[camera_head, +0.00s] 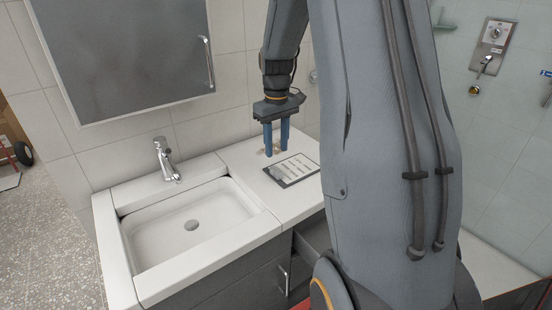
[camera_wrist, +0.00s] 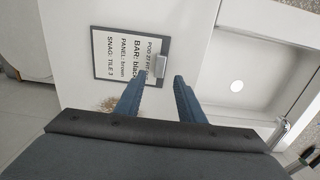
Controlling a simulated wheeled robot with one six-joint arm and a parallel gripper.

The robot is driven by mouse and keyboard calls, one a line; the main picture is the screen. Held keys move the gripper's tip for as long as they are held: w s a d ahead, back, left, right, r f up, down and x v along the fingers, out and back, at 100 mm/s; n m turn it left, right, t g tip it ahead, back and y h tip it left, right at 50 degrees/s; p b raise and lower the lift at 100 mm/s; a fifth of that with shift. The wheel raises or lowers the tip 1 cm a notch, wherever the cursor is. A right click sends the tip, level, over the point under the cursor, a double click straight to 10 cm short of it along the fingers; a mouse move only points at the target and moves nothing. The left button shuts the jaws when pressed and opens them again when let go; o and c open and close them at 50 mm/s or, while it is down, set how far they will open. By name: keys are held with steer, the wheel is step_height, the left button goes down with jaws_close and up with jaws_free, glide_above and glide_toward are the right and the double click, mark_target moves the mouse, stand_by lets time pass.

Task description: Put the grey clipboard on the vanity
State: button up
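The grey clipboard (camera_head: 293,170) lies flat on the bare counter of the vanity (camera_head: 262,192), to the right of the basin. In the wrist view the clipboard (camera_wrist: 97,70) shows a white printed sheet and a metal clip at its right edge. My gripper (camera_head: 276,153) points down above the back of the counter, just behind the clipboard. In the wrist view the two blue fingers of my gripper (camera_wrist: 158,78) are apart with nothing between them, near the clip end. The clipboard looks free of the fingers.
The white basin (camera_head: 190,222) is set in the vanity, with a chrome tap (camera_head: 165,160) behind it. A grey mirror cabinet (camera_head: 125,50) hangs on the tiled wall above. My arm hides the counter's right end.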

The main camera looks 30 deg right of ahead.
step_height(320, 180, up, 4)
steer(key=s+a+f, duration=0.3)
steer(key=s+a, duration=0.6)
steer(key=s+a+f+m+t, duration=0.1)
steer(key=s+a+f, duration=0.3)
steer(key=s+a, duration=0.6)
steer(key=shift+a+f+b, duration=0.2)
steer(key=shift+a+b, duration=0.05)
steer(key=shift+b, duration=0.15)
steer(key=shift+s, duration=0.1)
